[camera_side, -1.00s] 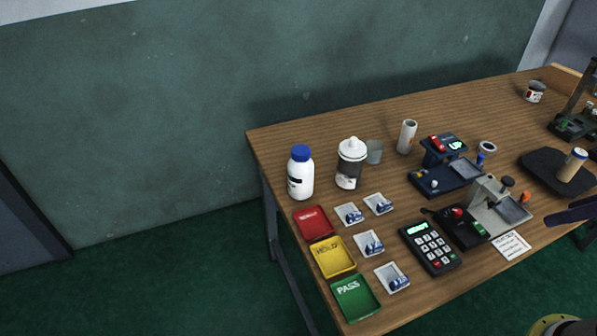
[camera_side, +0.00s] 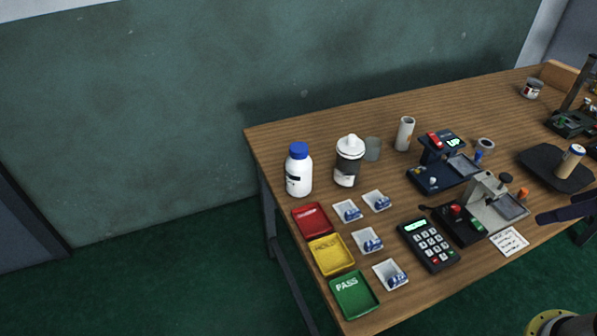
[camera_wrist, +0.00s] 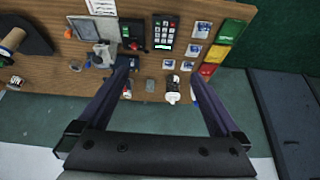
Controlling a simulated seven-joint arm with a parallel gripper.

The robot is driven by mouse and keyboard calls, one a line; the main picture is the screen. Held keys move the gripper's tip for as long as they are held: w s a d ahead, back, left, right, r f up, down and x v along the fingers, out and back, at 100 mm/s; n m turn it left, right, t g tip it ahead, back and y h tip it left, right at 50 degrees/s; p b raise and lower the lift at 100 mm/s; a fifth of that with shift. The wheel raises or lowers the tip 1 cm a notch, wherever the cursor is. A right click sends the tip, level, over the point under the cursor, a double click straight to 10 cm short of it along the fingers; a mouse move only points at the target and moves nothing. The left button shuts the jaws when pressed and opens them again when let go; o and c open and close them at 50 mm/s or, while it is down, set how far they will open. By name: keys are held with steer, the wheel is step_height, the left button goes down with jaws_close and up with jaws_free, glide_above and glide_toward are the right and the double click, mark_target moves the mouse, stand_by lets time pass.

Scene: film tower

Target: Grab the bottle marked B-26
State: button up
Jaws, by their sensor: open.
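Two bottles stand at the table's far left corner in the side view: a white bottle with a blue cap (camera_side: 299,175) and a white-topped bottle with a grey band (camera_side: 348,165). Both are upright. I cannot read B-26 on either label. The white-topped bottle also shows in the wrist view (camera_wrist: 173,92), between my fingers in the picture. The blue-capped one is mostly hidden there by my right finger. My gripper (camera_wrist: 162,74) is open and empty, well above the table. Only a dark finger (camera_side: 566,213) shows at the side view's right edge, far from both bottles.
Red (camera_side: 311,218), yellow (camera_side: 331,255) and green trays (camera_side: 354,295) line the left edge, beside several small white packets. A keypad (camera_side: 428,244), two small devices, a pale cylinder (camera_side: 405,133) and a translucent cup (camera_side: 373,149) stand close by. The back of the table is fairly clear.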

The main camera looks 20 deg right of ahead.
steer(key=w+a+r+t, duration=0.2)
steer(key=w+r, duration=1)
steer(key=w, duration=0.3)
steer(key=n+g+y, duration=0.1)
steer(key=n+g, duration=0.2)
glide_above(305, 152)
steer(key=s, duration=0.2)
steer(key=f, duration=2.5)
steer(key=shift+d, duration=0.2)
steer(key=x, duration=0.7)
steer(key=shift+s, duration=0.1)
steer(key=shift+s+x, duration=0.15)
steer(key=shift+x, duration=1.4)
steer(key=shift+s+x, duration=0.1)
steer(key=shift+x, duration=1.45)
steer(key=shift+f, duration=0.1)
steer(key=c, duration=1.5)
jaws_close()
